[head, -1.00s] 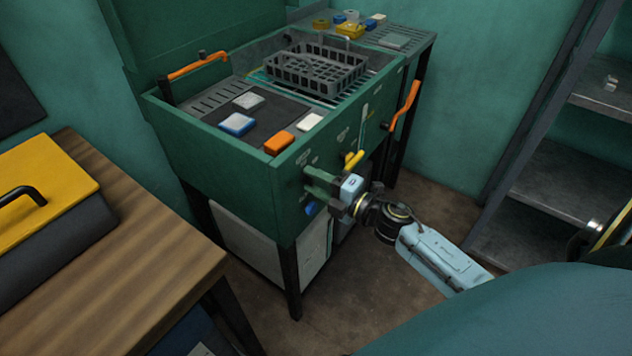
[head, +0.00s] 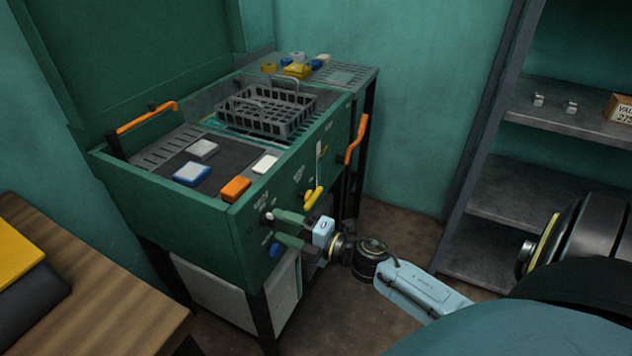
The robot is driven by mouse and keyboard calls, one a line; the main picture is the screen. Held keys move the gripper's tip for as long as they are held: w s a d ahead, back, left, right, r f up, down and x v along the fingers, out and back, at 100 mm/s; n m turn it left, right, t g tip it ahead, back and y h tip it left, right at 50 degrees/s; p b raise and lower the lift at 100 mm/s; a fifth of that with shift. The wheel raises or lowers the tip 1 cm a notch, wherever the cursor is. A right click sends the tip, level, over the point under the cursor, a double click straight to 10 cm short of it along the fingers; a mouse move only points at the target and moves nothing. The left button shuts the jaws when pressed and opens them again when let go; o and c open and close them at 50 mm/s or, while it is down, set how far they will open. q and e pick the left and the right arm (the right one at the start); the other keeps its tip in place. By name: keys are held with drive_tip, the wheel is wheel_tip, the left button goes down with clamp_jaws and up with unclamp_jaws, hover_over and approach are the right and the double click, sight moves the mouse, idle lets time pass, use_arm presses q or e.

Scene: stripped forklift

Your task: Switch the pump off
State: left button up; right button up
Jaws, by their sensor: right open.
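The green parts washer (head: 160,192) stands at centre with its front panel facing the lower right. On that panel are a small pale knob (head: 268,215), a blue knob (head: 274,250) and a yellow lever (head: 314,196). The panel labels are too small to read, so I cannot tell which control is the pump's. My right gripper (head: 277,226) is open at the panel. Its upper fingertip is by the pale knob, its lower one just above the blue knob. I cannot tell whether either touches. My left gripper is not in view.
An orange handle (head: 357,140) sticks out at the washer's right end. A grey basket (head: 266,110) and several small blocks lie on top. A wooden table (head: 100,290) stands at lower left, a grey shelf (head: 515,190) at right. Floor between washer and shelf is clear.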

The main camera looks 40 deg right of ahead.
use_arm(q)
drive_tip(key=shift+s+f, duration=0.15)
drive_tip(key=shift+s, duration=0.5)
use_arm(e)
drive_tip(key=v, duration=1.1)
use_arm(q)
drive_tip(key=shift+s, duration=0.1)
